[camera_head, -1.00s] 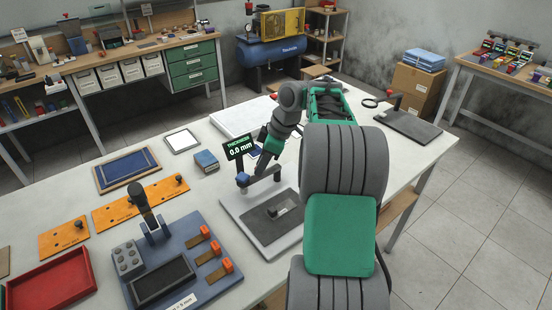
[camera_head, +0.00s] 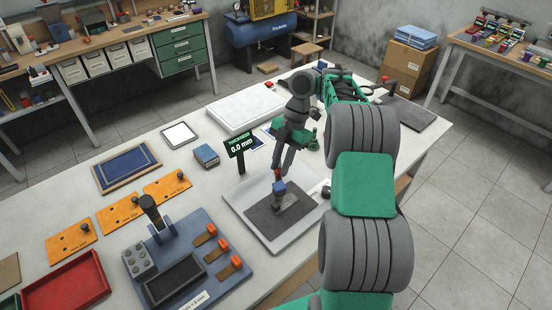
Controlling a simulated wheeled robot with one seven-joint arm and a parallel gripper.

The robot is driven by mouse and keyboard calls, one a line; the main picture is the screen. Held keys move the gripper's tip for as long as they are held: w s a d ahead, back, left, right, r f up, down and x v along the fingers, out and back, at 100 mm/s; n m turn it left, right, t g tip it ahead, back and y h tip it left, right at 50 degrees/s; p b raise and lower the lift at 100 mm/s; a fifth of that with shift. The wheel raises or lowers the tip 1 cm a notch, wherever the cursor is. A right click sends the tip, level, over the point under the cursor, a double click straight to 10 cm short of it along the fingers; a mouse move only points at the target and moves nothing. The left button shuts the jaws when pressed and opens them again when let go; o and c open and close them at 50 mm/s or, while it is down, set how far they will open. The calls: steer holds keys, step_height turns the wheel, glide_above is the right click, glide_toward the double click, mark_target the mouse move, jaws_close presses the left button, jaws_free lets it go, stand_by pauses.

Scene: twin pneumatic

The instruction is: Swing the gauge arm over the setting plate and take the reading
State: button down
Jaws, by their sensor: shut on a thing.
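The gauge stand has a pale base (camera_head: 237,205) with a dark grey plate (camera_head: 262,222) on it, which looks like the setting plate. A small grey piece (camera_head: 290,203) lies on the plate. The gauge arm's blue head (camera_head: 279,188), with a red top, is over the plate close above that piece; I cannot tell if they touch. My gripper (camera_head: 279,172) reaches down from above and is shut on the gauge arm at its red top. The fingers partly hide the arm. The black display (camera_head: 240,145) on its post reads 0.0 mm in green.
A blue fixture (camera_head: 212,265) with orange-tipped clamps and an upright black handle stands front left of the gauge. A small blue box (camera_head: 206,156), a white tray (camera_head: 245,110) and orange plates (camera_head: 116,215) lie around. A red tray (camera_head: 68,285) is at the left front.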

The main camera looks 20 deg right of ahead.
steer(key=shift+d+n+g+h+p, duration=0.35)
steer(key=shift+d+n+p, duration=0.35)
steer(key=shift+n, duration=0.6)
steer(key=shift+d, duration=0.1)
steer(key=c, duration=1.2)
jaws_free()
steer(key=shift+s, duration=0.1)
steer(key=shift+r, duration=0.1)
